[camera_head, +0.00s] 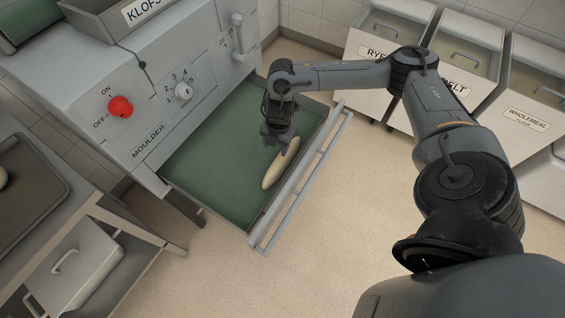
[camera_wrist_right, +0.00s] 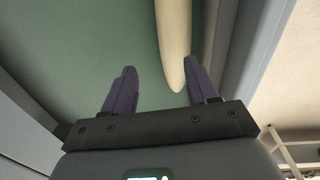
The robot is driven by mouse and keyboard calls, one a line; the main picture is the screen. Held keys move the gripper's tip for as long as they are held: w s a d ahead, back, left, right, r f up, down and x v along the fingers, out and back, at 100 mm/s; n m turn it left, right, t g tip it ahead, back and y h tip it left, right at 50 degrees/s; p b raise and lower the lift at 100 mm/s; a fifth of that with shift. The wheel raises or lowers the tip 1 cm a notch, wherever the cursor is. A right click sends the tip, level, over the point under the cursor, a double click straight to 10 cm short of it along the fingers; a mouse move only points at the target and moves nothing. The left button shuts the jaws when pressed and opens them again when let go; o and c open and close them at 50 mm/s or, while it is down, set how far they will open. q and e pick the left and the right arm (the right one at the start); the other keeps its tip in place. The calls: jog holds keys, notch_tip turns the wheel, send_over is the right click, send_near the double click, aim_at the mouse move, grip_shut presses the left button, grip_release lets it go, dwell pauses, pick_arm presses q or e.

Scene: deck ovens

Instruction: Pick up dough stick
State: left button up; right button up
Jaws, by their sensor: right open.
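The dough stick (camera_head: 281,164) is a pale, long roll with tapered ends. It lies on the green bed of the moulder's tray (camera_head: 222,150), near the tray's right rail. My right gripper (camera_head: 275,143) is over the far end of the stick and partly hides it in the head view. In the right wrist view the open gripper (camera_wrist_right: 160,90) has its two dark fingers apart, with nothing held. The dough stick (camera_wrist_right: 174,40) there lies closer to the right finger, its tip reaching between the fingers. My left gripper is not in view.
The moulder (camera_head: 150,85) with a red knob stands behind and left of the tray. A metal rail (camera_head: 300,180) edges the tray's right side. Flour bins (camera_head: 385,45) line the back right. A counter (camera_head: 30,200) is at the left. The floor in front is clear.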

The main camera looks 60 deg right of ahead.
aim_at(288, 152)
jog(key=shift+m+g, duration=0.3)
jog(key=shift+m, duration=0.1)
jog(key=d, duration=0.1)
jog(key=s+d, duration=0.1)
jog(key=d+r, duration=0.1)
jog(key=shift+s+d, duration=0.25)
jog(key=shift+d, duration=0.1)
jog(key=shift+s+d+f+b, duration=0.15)
jog(key=shift+d+f+b, duration=0.05)
jog(key=shift+f+b, duration=0.1)
notch_tip(288, 152, down, 5)
jog(key=shift+r+b, duration=0.2)
jog(key=shift+b, duration=0.65)
jog(key=shift+s+d+f+b, duration=0.15)
jog(key=shift+f+b, duration=0.6)
jog(key=shift+f, duration=0.55)
jog(key=shift+w+d+f+b, duration=0.15)
jog(key=shift+f+b, duration=0.55)
jog(key=shift+f, duration=0.6)
jog(key=shift+s, duration=0.1)
jog(key=shift+c, duration=0.3)
jog(key=c, duration=0.7)
